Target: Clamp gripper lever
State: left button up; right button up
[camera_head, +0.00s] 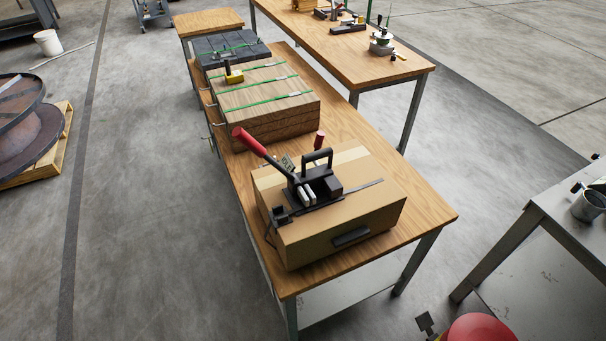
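A black strapping tool (314,188) sits on top of a cardboard box (345,215) at the near end of a long wooden bench. A long lever with a red grip (249,141) rises from the tool and slants up to the left. A second, shorter red-tipped handle (320,140) stands upright behind the tool's black loop handle (317,158). A dark strap end (363,187) lies across the box top to the right. Which of the two is the gripper lever I cannot tell. Neither of my grippers is in view.
The wooden bench (425,208) also carries a strapped wooden block (262,98) and a dark strapped stack (232,46). A second bench (390,67) stands behind, and a metal table (560,230) at right. A red rounded object (478,328) lies at the bottom edge.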

aim_at(319, 138)
jog(key=i+l+u, duration=0.15)
jog(key=i+l, duration=0.15)
jog(key=l, duration=0.15)
jog(key=i+l+u, duration=0.15)
jog(key=i+l, duration=0.15)
jog(key=l, duration=0.15)
jog(key=j+z, duration=0.35)
jog(key=k+j, duration=0.05)
